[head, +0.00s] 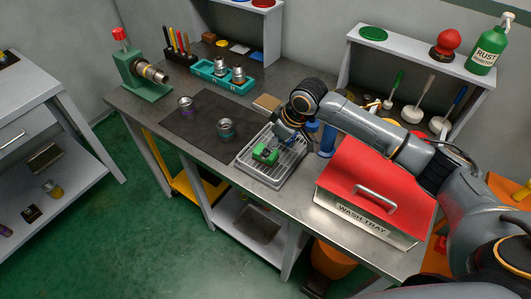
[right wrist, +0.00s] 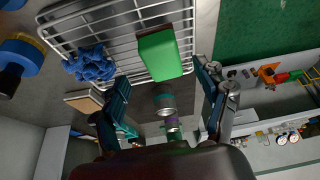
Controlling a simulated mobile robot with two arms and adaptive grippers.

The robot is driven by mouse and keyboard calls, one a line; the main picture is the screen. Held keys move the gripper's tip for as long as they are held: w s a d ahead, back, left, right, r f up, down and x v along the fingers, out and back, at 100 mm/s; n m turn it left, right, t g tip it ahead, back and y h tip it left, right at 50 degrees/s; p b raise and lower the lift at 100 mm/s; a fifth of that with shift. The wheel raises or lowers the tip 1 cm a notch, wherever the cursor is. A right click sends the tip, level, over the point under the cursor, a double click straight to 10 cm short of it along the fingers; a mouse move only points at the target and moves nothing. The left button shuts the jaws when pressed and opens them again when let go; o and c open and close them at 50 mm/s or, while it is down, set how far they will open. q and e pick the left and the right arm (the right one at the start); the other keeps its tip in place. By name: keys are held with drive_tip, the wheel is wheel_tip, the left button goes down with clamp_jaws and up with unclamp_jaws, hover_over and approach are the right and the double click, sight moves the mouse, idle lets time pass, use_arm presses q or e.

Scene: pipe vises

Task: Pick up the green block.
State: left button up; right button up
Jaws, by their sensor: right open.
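The green block (head: 266,153) lies on the wire rack (head: 287,172) in a shallow tray on the workbench. In the right wrist view the green block (right wrist: 160,55) is ahead of my right gripper (right wrist: 160,73), in line with the gap between the two spread fingers. Neither finger touches it. In the head view my right gripper (head: 281,140) is just above and behind the block and partly hides the rack. It is open and empty. My left gripper is not in view.
A crumpled blue cloth (right wrist: 90,65) lies on the rack beside the block. A red-lidded wash tray (head: 375,190) stands to the right, and a blue cylinder (head: 328,140) stands behind the rack. Two cans (head: 226,129) stand on the dark mat (head: 200,145) to the left.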

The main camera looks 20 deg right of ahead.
drive_tip(key=x, duration=0.1)
drive_tip(key=p+x, duration=0.1)
drive_tip(key=x, duration=0.3)
drive_tip(key=shift+a+r, duration=0.1)
drive_tip(key=shift+a, duration=0.15)
drive_tip(key=c, duration=1.3)
